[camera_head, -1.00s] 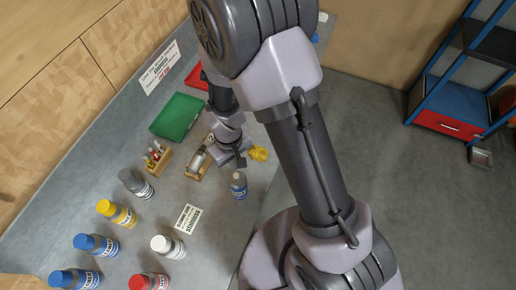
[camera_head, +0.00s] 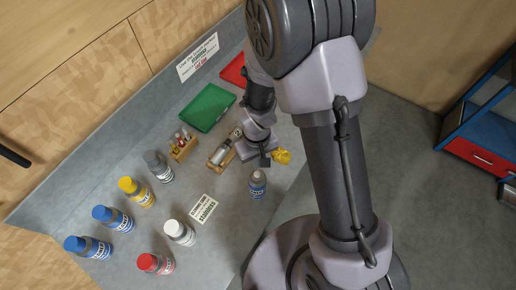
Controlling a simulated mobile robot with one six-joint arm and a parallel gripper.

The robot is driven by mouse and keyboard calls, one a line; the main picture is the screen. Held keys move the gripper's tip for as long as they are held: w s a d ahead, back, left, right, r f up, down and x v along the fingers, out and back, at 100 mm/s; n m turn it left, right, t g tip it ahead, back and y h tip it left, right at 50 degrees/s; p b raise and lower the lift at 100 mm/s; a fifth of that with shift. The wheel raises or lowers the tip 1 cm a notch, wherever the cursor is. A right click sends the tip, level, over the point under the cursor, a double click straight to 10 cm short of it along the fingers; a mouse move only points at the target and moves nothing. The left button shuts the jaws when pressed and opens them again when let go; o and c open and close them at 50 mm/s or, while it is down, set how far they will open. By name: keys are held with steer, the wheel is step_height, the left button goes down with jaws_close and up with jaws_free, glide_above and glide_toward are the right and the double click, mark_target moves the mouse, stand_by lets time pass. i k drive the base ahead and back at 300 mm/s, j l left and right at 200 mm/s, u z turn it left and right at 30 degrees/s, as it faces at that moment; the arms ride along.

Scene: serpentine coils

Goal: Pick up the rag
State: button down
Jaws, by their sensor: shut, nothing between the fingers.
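The rag is a small crumpled yellow cloth (camera_head: 283,156) on the grey bench, near its right edge. My gripper (camera_head: 265,159) is just left of the rag, low over the bench. Its fingers are small and dark here; they look shut with nothing held. I cannot tell whether they touch the rag. My arm's upper links stand large in front, to the right of the rag.
A bottle with a blue label (camera_head: 257,184) stands just below my gripper. A wooden holder with a tool (camera_head: 221,156) lies to its left. A green tray (camera_head: 208,107) and red tray (camera_head: 234,71) lie behind. Several bottles stand front left.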

mark_target(280, 156)
steer(key=i+l+u, duration=0.1)
steer(key=u, duration=0.3)
steer(key=i+l+u, duration=0.1)
steer(key=l+u, duration=0.15)
steer(key=u, duration=0.15)
steer(key=l+u, duration=0.2)
steer(key=u, duration=0.2)
steer(key=i+l+u, duration=0.1)
steer(key=l+u, duration=0.15)
steer(key=u, duration=0.15)
